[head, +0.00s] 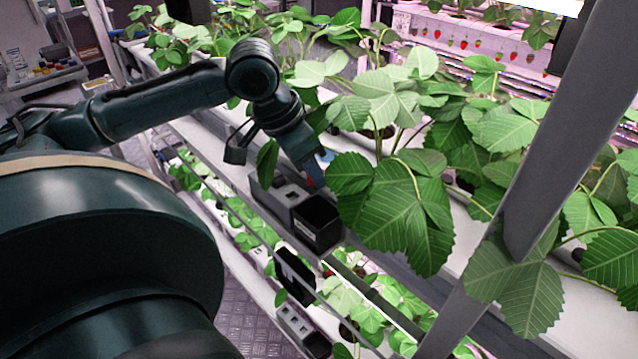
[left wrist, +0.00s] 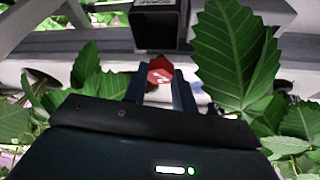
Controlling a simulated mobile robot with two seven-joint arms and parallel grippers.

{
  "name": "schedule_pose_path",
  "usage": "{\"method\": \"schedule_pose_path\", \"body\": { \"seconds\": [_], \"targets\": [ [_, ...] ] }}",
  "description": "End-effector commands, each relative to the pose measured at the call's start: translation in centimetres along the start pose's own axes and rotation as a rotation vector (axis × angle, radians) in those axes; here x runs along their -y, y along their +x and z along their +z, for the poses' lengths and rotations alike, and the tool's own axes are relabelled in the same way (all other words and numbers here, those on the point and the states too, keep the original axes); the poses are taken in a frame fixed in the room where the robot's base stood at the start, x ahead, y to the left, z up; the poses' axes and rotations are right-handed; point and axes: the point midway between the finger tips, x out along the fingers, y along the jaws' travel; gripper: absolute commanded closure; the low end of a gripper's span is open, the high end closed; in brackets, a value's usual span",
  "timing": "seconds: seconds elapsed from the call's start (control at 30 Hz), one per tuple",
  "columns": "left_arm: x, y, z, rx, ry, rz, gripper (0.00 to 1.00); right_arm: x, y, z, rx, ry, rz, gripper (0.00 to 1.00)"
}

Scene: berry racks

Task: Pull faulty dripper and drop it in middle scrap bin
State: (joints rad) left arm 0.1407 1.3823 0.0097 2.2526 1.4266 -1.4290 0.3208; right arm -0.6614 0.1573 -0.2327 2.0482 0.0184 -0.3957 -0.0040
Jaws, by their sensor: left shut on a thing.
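My left gripper (head: 316,178) reaches over the rack from the left. It is shut on a red dripper (left wrist: 160,70), whose red end shows between the two fingers in the left wrist view. In the head view leaves and the fingers hide most of the dripper. A black open-topped scrap bin (head: 318,222) is fixed to the rack's front, just below the gripper. It also shows in the left wrist view (left wrist: 158,24), with a label, beyond the fingertips. The dripper appears apart from the bin. My right gripper is not in view.
A grey slotted holder (head: 283,190) sits left of the bin. Another black bin (head: 295,276) and a slotted holder (head: 302,328) are on the lower tier. Large strawberry leaves (head: 400,200) crowd right of the gripper. A grey post (head: 560,130) slants across the right side.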

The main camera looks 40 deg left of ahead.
Motion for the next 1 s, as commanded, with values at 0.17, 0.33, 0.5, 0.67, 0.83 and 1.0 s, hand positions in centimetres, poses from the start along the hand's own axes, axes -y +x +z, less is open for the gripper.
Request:
{"method": "schedule_pose_path", "body": {
  "seconds": [0.17,0.33,0.5,0.67,0.83,1.0],
  "targets": [
    [0.01,0.23,0.1,0.0,-0.001,0.0,0.94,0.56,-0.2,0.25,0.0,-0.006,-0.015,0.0],
    [0.01,0.18,0.08,0.0,-0.001,0.0,0.72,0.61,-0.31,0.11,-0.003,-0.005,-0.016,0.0],
    [0.01,0.18,0.08,0.0,-0.001,0.0,0.58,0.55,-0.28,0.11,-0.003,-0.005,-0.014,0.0],
    [0.01,0.19,0.08,0.0,0.0,0.0,0.48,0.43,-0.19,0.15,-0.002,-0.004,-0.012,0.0],
    [0.01,0.19,0.09,0.001,0.0,0.0,0.48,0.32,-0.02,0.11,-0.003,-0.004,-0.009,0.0],
    [0.09,-0.32,0.11,0.0,-0.001,-0.002,0.48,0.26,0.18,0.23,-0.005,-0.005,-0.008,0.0]
  ]
}}
